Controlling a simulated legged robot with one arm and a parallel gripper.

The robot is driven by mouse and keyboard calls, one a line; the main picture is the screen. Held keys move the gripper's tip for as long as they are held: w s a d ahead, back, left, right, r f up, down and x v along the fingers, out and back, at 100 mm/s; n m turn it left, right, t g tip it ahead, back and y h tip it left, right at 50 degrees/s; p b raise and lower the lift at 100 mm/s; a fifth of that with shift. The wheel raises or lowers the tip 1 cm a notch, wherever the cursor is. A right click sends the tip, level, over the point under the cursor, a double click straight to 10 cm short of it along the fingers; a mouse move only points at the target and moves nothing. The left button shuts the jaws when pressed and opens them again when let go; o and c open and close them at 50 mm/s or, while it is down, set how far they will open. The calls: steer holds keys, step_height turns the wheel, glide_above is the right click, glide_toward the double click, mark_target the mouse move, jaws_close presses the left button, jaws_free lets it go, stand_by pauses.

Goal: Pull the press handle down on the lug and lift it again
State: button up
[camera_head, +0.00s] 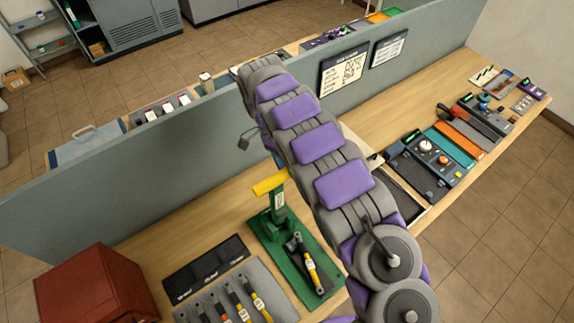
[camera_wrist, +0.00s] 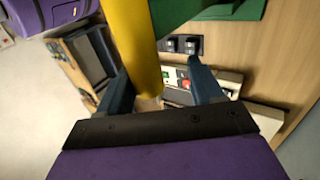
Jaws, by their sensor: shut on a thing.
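The green press (camera_head: 278,205) stands on a green base plate (camera_head: 317,292) on the near bench. Its yellow handle (camera_head: 269,184) sticks out at the top, partly behind my arm. A black cable end with a yellow sleeve (camera_head: 309,262) lies on the plate in front of the press; I cannot make out its lug clearly. In the wrist view the yellow handle (camera_wrist: 136,45) runs between the two dark blue fingers of my gripper (camera_wrist: 157,75), which is shut on it. Green press parts (camera_wrist: 180,12) show beyond. My gripper is hidden by my arm in the head view.
A red box (camera_head: 96,287) stands at the front left. A grey partition (camera_head: 180,162) runs behind. Instruments (camera_head: 432,160) crowd the right bench.

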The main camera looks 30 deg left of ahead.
steer(key=shift+a, duration=0.15)
steer(key=r, duration=0.1)
steer(key=s+d+r, duration=0.1)
steer(key=d+r, duration=0.1)
steer(key=shift+s+r+p, duration=0.25)
steer(key=shift+s+p, duration=0.1)
steer(key=shift+p, duration=0.05)
steer(key=s+d+r+b, duration=0.1)
steer(key=s+d+b, duration=0.1)
steer(key=s+d, duration=0.7)
steer(key=shift+s+d+r, duration=0.2)
stand_by(0.8)
